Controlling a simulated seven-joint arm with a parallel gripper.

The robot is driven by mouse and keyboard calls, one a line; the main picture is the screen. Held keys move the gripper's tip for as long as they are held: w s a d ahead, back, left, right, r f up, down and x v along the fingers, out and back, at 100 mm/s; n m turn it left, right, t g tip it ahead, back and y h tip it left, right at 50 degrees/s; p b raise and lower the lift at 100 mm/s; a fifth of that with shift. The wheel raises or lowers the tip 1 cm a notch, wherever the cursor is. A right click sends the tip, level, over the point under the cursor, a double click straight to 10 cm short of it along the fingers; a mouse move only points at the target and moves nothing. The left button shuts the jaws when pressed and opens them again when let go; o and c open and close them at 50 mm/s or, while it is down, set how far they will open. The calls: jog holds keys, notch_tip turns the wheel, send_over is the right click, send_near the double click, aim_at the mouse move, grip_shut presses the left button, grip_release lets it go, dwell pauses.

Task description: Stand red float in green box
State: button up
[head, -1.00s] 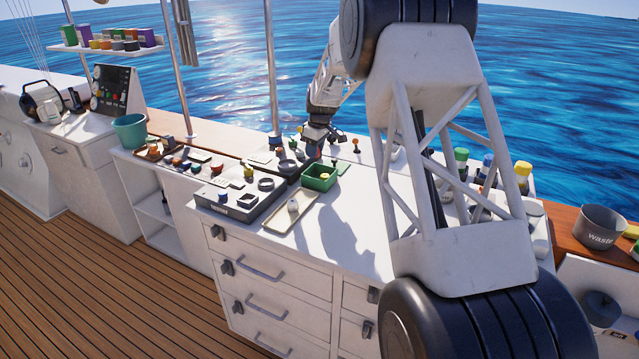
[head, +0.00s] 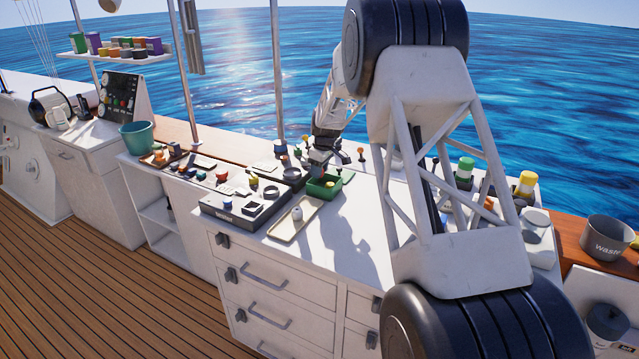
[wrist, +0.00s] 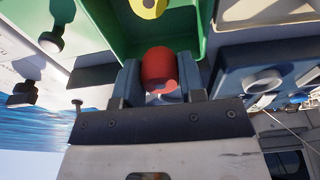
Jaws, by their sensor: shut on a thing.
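The green box (head: 340,181) stands on the white counter, open at the top. My gripper (head: 322,166) is just behind and above it in the head view. In the wrist view, my gripper (wrist: 160,80) is shut on the red float (wrist: 158,64), which sits between both fingers. The float overlaps the green box (wrist: 206,45) there; I cannot tell whether it is inside the box or just above it. A yellow piece (wrist: 148,6) with a dark centre is in the box, partly cut off by the frame edge.
A beige tray (head: 283,233) with a small pale item lies in front of the box. A dark organiser (head: 232,212) is to its left, with several small parts beyond. Bottles with coloured caps (head: 466,166) stand to the right. The counter right of the tray is clear.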

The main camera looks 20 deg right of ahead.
jog(key=shift+f, duration=0.1)
jog(key=shift+f, duration=2.45)
jog(key=shift+f, duration=0.15)
jog(key=o, duration=1)
jog(key=shift+c, duration=0.2)
notch_tip(320, 180, up, 12)
jog(key=s+d, duration=0.1)
jog(key=shift+d, duration=0.15)
jog(key=shift+s, duration=0.1)
jog(key=shift+s+r, duration=0.1)
jog(key=shift+r, duration=0.1)
